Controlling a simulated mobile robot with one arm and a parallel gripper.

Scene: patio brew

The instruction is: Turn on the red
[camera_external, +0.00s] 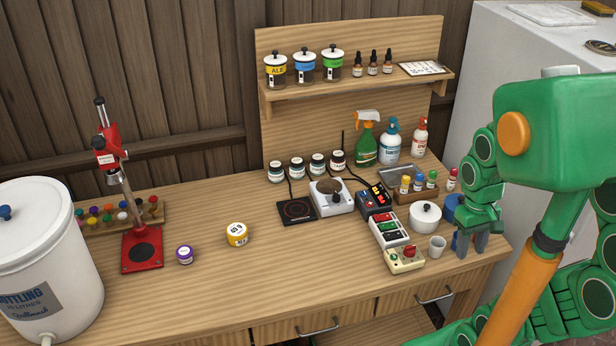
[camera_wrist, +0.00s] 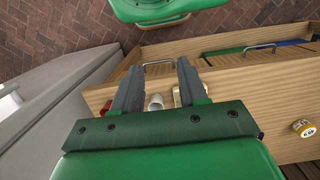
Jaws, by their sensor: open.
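Several things on the wooden bench have red parts. A beige box (camera_external: 404,262) with a red knob (camera_external: 410,251) sits near the front edge. Behind it is a white switch box (camera_external: 389,231) with red, green and dark switches. Further back is a dark blue box (camera_external: 374,203) with lit red switches. My gripper (camera_external: 472,247) is open and empty, pointing down at the bench's right end, right of the beige box and a white cup (camera_external: 437,247). In the wrist view, the cup (camera_wrist: 155,102) shows between my fingers (camera_wrist: 158,68); the right finger mostly hides the beige box (camera_wrist: 177,98).
A white lidded pot (camera_external: 425,216) and a blue container (camera_external: 453,205) stand close to my gripper. A wooden bottle rack (camera_external: 416,194) is behind them. A yellow jar (camera_external: 237,234) and a purple jar (camera_external: 185,254) are left. The bench's front middle is clear.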

